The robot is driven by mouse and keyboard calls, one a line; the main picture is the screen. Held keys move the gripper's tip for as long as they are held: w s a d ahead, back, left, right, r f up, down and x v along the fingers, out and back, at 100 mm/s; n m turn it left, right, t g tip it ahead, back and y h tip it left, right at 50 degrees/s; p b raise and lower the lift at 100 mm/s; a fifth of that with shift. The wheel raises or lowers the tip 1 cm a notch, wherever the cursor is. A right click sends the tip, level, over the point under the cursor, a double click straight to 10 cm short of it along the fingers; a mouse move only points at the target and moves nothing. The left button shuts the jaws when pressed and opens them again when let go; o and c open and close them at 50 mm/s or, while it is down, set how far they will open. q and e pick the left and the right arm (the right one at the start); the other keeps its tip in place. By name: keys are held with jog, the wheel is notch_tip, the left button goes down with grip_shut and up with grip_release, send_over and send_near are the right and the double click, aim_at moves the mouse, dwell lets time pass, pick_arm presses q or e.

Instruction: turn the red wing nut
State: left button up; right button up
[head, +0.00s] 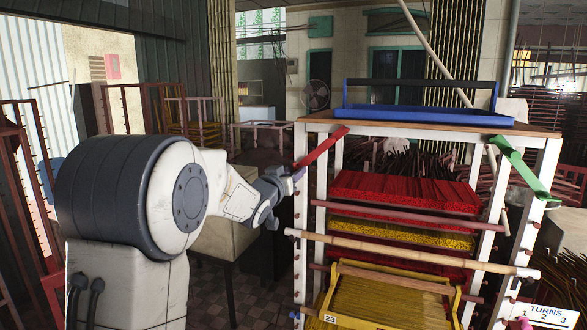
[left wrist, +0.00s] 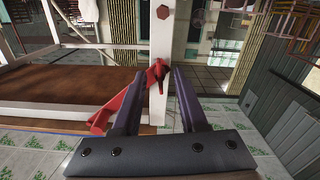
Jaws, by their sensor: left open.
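The red wing nut (head: 321,148) is a long red bar at the upper left front post of the white rack, tilted up to the right in the head view. In the left wrist view, the red wing nut (left wrist: 155,76) sits against the white post. Part of it shows between my fingertips, and one wing slants down behind the left finger. My left gripper (head: 287,184) is just below and left of the red bar in the head view. In the left wrist view, my left gripper (left wrist: 160,76) is open, its dark fingers apart. I cannot tell whether they touch the nut.
The rack (head: 300,255) holds red and yellow incense bundles behind crossbars. A green wing nut (head: 522,167) is on its right post. A blue tray (head: 430,115) stands on top.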

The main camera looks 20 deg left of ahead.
pick_arm(q)
jog(key=shift+w, duration=0.1)
grip_shut()
jog(key=m+b, duration=1.3)
jog(key=m, duration=0.5)
jog(key=shift+f+m, duration=0.1)
jog(key=shift+m, duration=0.3)
dwell(0.5)
